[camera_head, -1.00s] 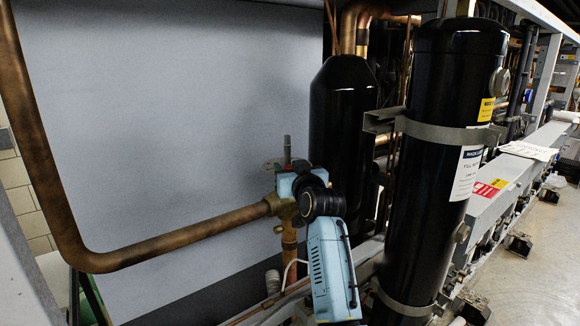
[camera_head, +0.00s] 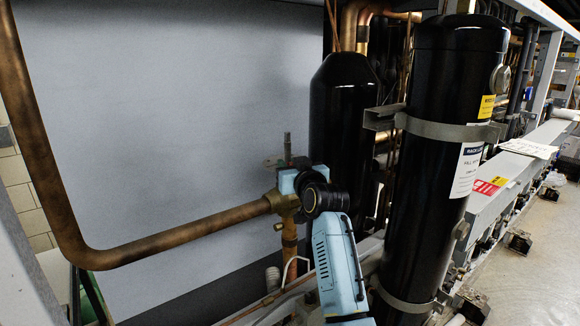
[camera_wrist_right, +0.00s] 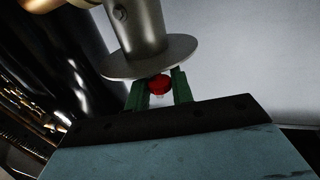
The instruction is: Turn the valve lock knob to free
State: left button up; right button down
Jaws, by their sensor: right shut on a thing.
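The valve (camera_head: 274,201) is a brass body on the copper pipe, left of my right arm in the head view. A red knob (camera_wrist_right: 159,84) shows in the right wrist view, under a round metal flange (camera_wrist_right: 152,58). My right gripper (camera_wrist_right: 160,88) has green fingers on either side of the red knob and is shut on it. In the head view my right wrist hides the knob and the fingertips. The knob's turned position cannot be read. My left gripper is not in view.
A thick copper pipe (camera_head: 165,240) runs left from the valve and bends upward. A tall black cylinder (camera_head: 445,150) stands close on the right, with a second black vessel (camera_head: 343,115) behind. A plain grey panel (camera_head: 180,110) backs the left side.

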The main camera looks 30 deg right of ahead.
jog(key=n+y, duration=0.1)
jog(key=n+y+b, duration=0.1)
jog(key=shift+d+f+y, duration=0.15)
jog(key=shift+y, duration=0.25)
jog(key=n+y+b, duration=0.2)
jog(key=y+b, duration=0.2)
jog(key=n+g+y+b, duration=0.1)
jog(key=n+y+b, duration=0.2)
jog(key=y+b, duration=0.1)
jog(key=shift+b, duration=0.7)
jog(key=shift+n+g+y+b, duration=0.6)
jog(key=shift+n+y+b, duration=0.2)
jog(key=shift+y+b, duration=0.25)
jog(key=c, duration=1.3)
grip_release()
jog(key=shift+a, duration=0.2)
jog(key=shift+o, duration=0.2)
